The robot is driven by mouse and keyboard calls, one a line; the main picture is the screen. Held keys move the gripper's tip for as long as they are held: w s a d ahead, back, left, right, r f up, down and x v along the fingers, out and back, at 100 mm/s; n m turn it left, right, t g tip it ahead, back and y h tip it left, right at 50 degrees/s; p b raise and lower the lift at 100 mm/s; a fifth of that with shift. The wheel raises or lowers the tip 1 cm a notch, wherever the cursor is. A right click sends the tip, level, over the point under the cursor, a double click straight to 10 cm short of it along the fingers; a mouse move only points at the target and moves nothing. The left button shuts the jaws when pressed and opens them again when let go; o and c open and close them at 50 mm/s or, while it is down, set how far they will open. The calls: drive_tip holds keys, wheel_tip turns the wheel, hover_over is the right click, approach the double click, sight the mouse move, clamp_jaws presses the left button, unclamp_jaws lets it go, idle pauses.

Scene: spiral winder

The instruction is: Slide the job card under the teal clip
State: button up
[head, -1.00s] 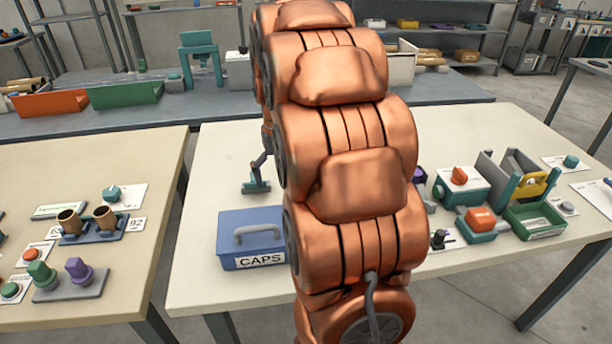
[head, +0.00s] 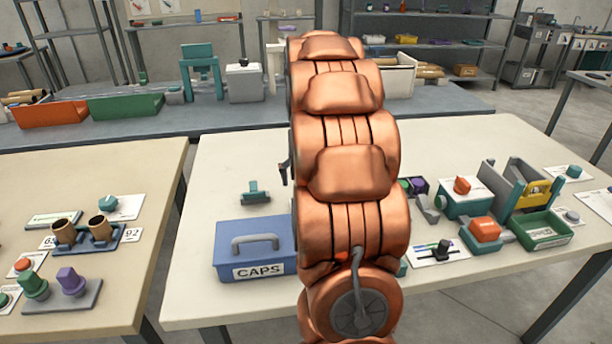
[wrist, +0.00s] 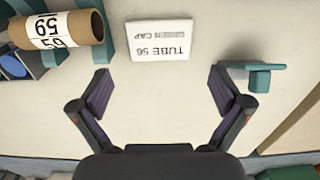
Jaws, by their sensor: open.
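A teal piece, seemingly the same clip (head: 255,192), shows on the table in the head view. There my arm hides the card and most of my gripper.
A printed cardboard tube (wrist: 58,31) rests in a teal holder left of the card. A blue CAPS box (head: 254,250) stands near the front table edge. Several teal and orange fixtures and a green tray (head: 540,232) stand at the right.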

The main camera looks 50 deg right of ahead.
drive_tip(key=shift+f+p, duration=0.3)
drive_tip(key=shift+f, duration=3.2)
drive_tip(key=shift+c, duration=0.4)
drive_tip(key=shift+s, duration=0.1)
drive_tip(key=c, duration=1)
drive_tip(key=shift+a, duration=0.1)
drive_tip(key=shift+c, duration=1.4)
drive_tip(key=shift+f, duration=0.15)
